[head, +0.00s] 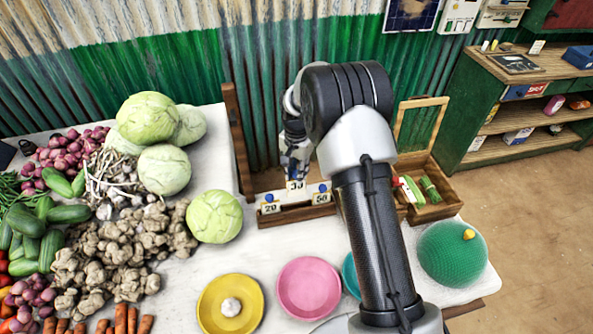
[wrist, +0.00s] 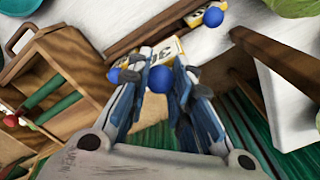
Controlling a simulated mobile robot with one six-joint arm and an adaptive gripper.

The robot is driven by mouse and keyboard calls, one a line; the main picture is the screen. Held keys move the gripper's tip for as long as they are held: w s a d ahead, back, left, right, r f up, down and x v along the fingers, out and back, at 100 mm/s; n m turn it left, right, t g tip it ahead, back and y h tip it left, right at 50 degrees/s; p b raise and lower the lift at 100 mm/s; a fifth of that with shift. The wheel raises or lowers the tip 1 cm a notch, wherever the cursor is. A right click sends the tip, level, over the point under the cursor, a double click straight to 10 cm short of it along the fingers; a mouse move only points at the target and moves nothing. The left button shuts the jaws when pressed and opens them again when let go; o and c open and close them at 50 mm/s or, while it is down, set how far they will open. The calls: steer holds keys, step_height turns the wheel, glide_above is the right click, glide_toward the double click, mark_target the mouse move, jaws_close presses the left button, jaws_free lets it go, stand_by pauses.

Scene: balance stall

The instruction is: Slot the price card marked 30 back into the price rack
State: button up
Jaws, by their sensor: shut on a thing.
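The price card marked 30 (head: 296,185) is white with dark digits and has a blue round knob, which shows in the wrist view (wrist: 160,79). My gripper (head: 296,167) is shut on it, with its fingers on either side of the knob (wrist: 160,85). The wooden price rack (head: 297,214) stands on the table and holds the card marked 20 (head: 270,206) at left and the card marked 50 (head: 321,197) at right. The 30 card is between these two and sits higher in the head view. I cannot tell whether its lower edge touches the rack.
A wooden post (head: 237,140) stands left of the rack. An open wooden box (head: 440,205) with goods is at right. Yellow (head: 210,312) and pink (head: 309,287) pans lie in front. A cabbage (head: 214,217) and other vegetables fill the left side.

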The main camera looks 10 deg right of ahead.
steer(key=b, duration=0.3)
glide_above(296, 195)
steer(key=shift+w+d+f, duration=0.1)
steer(key=shift+w+f, duration=0.05)
steer(key=shift+f, duration=1)
steer(key=shift+w+d+f, duration=0.1)
steer(key=shift+f, duration=1)
steer(key=shift+f, duration=0.15)
steer(key=shift+a+f+b, duration=0.1)
steer(key=shift+f+b, duration=0.55)
steer(key=shift+f, duration=0.7)
